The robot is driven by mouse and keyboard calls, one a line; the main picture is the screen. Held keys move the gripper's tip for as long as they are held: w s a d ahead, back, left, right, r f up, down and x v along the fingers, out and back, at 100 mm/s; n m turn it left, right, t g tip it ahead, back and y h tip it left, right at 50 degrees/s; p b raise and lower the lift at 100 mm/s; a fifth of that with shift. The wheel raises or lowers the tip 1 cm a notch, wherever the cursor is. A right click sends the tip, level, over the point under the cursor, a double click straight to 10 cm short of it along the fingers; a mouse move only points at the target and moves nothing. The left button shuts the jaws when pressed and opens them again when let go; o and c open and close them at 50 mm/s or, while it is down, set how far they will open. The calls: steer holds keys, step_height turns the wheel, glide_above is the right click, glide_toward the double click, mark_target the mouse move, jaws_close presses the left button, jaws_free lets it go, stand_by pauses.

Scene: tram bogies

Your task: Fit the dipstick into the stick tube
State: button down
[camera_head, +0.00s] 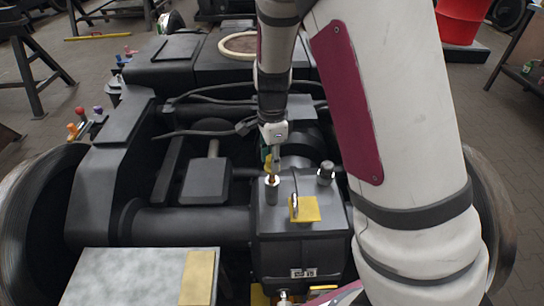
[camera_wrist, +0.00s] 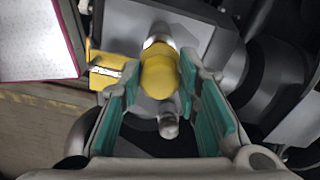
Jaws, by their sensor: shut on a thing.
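My gripper (camera_head: 271,157) points down over the dark gearbox housing (camera_head: 300,240) in the head view. In the wrist view its teal-padded fingers (camera_wrist: 160,78) are on either side of the rounded yellow handle of the dipstick (camera_wrist: 158,75), and hold it. In the head view only a little yellow of the dipstick shows at the fingers. The stick tube (camera_head: 271,190), a short dark post with a brass-coloured top, stands on the housing directly below my gripper. I cannot tell whether the dipstick's tip is inside the tube.
A dark-capped post (camera_head: 326,173) stands right of the tube. A yellow plate with a metal loop (camera_head: 305,210) lies in front of it on the housing. A grey panel (camera_head: 135,277) is at front left. Cables (camera_head: 215,90) run behind my gripper. Large wheels flank the bogie.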

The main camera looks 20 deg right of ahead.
steer(key=shift+f+b, duration=1.3)
steer(key=shift+f, duration=1.1)
steer(key=c, duration=1.1)
jaws_free()
steer(key=shift+r, duration=0.1)
step_height(320, 180, up, 12)
steer(key=shift+f, duration=0.1)
